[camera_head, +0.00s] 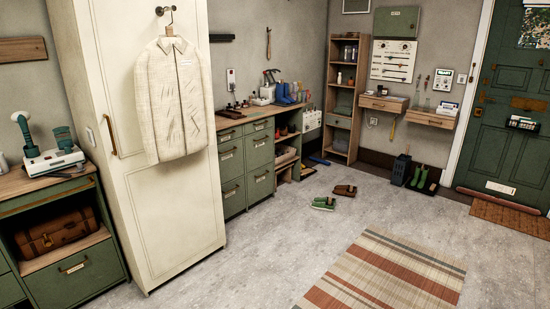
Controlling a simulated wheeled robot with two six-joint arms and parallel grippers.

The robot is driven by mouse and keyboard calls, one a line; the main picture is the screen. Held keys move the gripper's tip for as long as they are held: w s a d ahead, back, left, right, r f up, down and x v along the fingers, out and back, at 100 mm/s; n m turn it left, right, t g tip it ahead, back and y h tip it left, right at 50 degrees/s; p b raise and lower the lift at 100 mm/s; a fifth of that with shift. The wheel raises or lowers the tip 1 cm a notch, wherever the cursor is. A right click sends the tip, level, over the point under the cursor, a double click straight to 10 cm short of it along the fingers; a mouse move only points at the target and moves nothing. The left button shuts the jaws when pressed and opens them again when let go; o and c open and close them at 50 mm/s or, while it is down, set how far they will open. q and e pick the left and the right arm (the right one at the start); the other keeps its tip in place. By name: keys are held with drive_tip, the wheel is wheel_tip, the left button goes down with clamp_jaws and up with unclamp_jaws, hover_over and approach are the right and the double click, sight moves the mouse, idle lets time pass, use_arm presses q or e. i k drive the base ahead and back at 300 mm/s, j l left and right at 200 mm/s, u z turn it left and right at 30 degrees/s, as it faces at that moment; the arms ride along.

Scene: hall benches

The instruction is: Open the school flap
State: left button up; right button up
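No flap can be read as labelled school from here. A green wall panel (396,22) with a small, unreadable label hangs closed high on the back wall. A green door (507,115) at the right has a brass plate and a white labelled strip (500,187) low down. Drawers with small labels (230,170) stand left of the middle, also too small to read. Neither of my grippers shows in the view.
A tall cream cupboard (185,215) with a hanging jacket (174,98) stands at the left. A striped rug (385,278), brown shoes (345,190) and green shoes (324,203) lie on the floor. The grey floor (270,240) is otherwise largely clear.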

sight(231, 159)
drive_tip(key=i, duration=2.1)
drive_tip(key=i+l+u, duration=0.1)
drive_tip(key=i, duration=0.95)
drive_tip(key=i+l, duration=0.1)
drive_tip(key=i, duration=1)
drive_tip(key=i+u, duration=0.3)
drive_tip(key=u, duration=0.15)
